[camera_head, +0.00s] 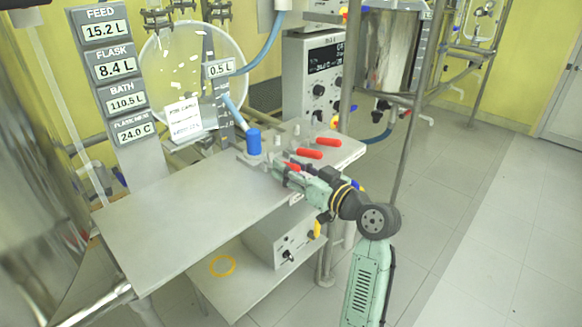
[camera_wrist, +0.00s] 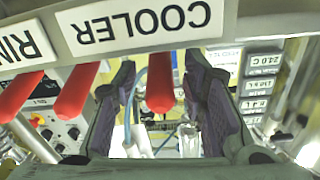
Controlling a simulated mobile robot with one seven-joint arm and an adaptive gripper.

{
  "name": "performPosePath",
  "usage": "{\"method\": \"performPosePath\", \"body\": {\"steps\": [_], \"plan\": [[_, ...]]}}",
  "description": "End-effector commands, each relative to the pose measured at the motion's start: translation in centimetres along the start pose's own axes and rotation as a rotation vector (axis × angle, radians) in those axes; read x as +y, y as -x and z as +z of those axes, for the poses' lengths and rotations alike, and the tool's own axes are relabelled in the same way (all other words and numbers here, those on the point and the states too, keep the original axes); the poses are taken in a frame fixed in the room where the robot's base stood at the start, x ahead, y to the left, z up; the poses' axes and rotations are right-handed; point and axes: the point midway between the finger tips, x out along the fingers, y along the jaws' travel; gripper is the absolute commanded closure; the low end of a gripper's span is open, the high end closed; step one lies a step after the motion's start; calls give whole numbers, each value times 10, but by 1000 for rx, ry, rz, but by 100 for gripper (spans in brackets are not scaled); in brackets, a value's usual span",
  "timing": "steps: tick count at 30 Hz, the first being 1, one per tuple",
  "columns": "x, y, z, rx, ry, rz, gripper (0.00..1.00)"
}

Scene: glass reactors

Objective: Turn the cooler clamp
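Red clamp handles stand in a row at the right end of the grey shelf (camera_head: 190,215). In the wrist view an upside-down COOLER label (camera_wrist: 140,22) hangs above two of them. One red handle (camera_wrist: 160,92) is between the fingers of my gripper (camera_wrist: 160,78), with gaps showing on both sides. Another red handle (camera_wrist: 75,92) is outside the left finger. In the head view my gripper (camera_head: 283,172) is at the nearest handle (camera_head: 291,165), which it partly hides. The other two handles (camera_head: 309,154) (camera_head: 327,142) lie behind it.
A blue-capped part (camera_head: 254,141) stands close to my gripper on the shelf. A round glass vessel (camera_head: 165,75) and a display column (camera_head: 117,90) are behind. A control box (camera_head: 285,237) sits below. Metal posts (camera_head: 410,120) rise at right; the floor there is clear.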

Motion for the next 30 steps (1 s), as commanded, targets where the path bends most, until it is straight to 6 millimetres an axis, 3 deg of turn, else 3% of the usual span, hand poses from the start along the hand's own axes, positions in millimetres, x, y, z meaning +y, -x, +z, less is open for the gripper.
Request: {"method": "performPosePath", "body": {"steps": [2, 19, 30], "plan": [[0, 0, 0, 0, 0, 0, 62], [0, 0, 0, 0, 0, 0, 100], [0, 0, 0, 0, 0, 0, 100]]}}
